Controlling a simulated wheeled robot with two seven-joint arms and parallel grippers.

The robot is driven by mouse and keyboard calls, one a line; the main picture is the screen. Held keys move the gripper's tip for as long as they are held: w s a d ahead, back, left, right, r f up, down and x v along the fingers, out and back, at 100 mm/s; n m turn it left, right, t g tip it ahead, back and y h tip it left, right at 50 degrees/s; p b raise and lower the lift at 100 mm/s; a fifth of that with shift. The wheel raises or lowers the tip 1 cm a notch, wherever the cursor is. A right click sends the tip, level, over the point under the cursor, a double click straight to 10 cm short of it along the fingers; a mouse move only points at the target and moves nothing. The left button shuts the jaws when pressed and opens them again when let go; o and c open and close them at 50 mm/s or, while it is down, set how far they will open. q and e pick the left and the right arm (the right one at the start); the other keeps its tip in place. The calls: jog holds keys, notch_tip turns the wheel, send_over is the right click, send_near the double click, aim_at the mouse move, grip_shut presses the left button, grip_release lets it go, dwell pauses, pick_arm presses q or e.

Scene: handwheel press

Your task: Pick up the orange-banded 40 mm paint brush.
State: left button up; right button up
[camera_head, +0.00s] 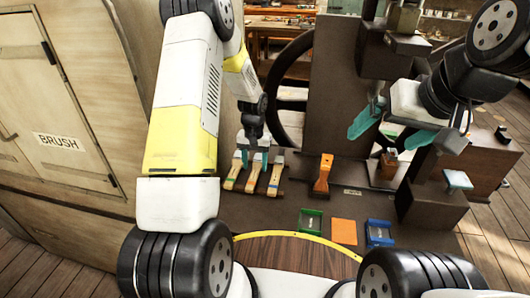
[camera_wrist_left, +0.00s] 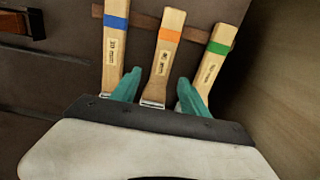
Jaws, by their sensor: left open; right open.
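The orange-banded brush (camera_wrist_left: 164,55) is the middle one of three wooden-handled brushes in the left wrist view; in the head view it is the middle one (camera_head: 253,178) in the row. The blue-banded brush (camera_wrist_left: 115,45) lies on its left and the green-banded brush (camera_wrist_left: 215,60) on its right in the wrist view. My left gripper (camera_wrist_left: 156,91) is open, with its teal fingers on either side of the orange-banded brush's lower part. Whether they touch it is unclear. My right gripper (camera_head: 408,129) is open and empty, over the right side of the bench.
An orange tool (camera_head: 323,176) stands right of the brushes. A green tray (camera_head: 311,221), an orange square (camera_head: 344,231) and a blue tray (camera_head: 380,233) sit nearer. A cabinet marked BRUSH (camera_head: 75,110) stands at left. A handwheel (camera_head: 290,93) is behind.

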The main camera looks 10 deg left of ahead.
aim_at(256, 171)
pick_arm(q)
jog(key=shift+w+f, duration=0.1)
jog(key=shift+f, duration=1.45)
grip_shut()
jog(key=shift+r, duration=0.2)
